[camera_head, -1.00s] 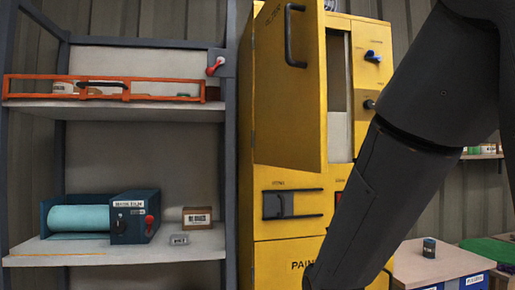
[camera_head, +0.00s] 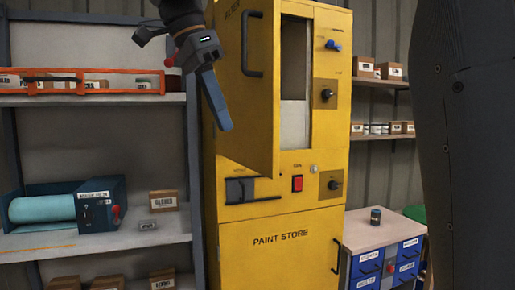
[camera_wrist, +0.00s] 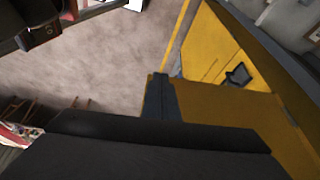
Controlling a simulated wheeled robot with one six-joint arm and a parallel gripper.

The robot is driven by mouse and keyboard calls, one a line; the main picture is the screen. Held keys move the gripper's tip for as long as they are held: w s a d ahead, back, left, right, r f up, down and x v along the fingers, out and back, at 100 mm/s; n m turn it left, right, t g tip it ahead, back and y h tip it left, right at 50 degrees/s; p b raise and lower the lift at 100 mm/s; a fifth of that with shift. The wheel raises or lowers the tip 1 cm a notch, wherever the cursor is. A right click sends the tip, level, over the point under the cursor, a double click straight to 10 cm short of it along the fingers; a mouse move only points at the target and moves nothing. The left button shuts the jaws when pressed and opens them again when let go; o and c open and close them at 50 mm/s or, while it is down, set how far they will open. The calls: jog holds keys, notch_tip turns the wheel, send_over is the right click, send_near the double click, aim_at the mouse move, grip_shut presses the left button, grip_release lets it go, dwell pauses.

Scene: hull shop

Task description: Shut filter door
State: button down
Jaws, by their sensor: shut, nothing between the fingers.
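The yellow filter door (camera_head: 258,110) stands open on the upper part of the tall paint store cabinet (camera_head: 290,232), swung out from its left side. A dark bar handle (camera_head: 245,42) is near its free edge. To its right the opening (camera_head: 294,90) shows a pale interior. My gripper (camera_head: 224,122) is shut and empty, fingers pointing down, in front of the door's outer face on the left. I cannot tell whether it touches the door. In the wrist view my gripper (camera_wrist: 162,82) shows before yellow panels (camera_wrist: 205,50).
A shelf rack with an orange rail (camera_head: 95,90) and a blue box with a teal roll (camera_head: 45,208) stands close on the left. Knobs and a red switch (camera_head: 297,183) are on the cabinet front. A bench with blue drawers (camera_head: 368,262) is at the right.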

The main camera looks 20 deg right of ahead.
aim_at(257, 157)
jog(key=shift+w+d+f+p, duration=0.15)
jog(key=shift+d+f+p, duration=0.45)
jog(key=shift+d+f, duration=0.8)
jog(key=shift+w+d+f+p, duration=0.15)
jog(key=shift+d+f+p, duration=0.5)
jog(key=shift+d+f, duration=0.75)
jog(key=shift+w+d+f+p, duration=0.15)
jog(key=shift+d+f+p, duration=0.65)
jog(key=shift+f, duration=0.9)
jog(key=shift+d, duration=0.2)
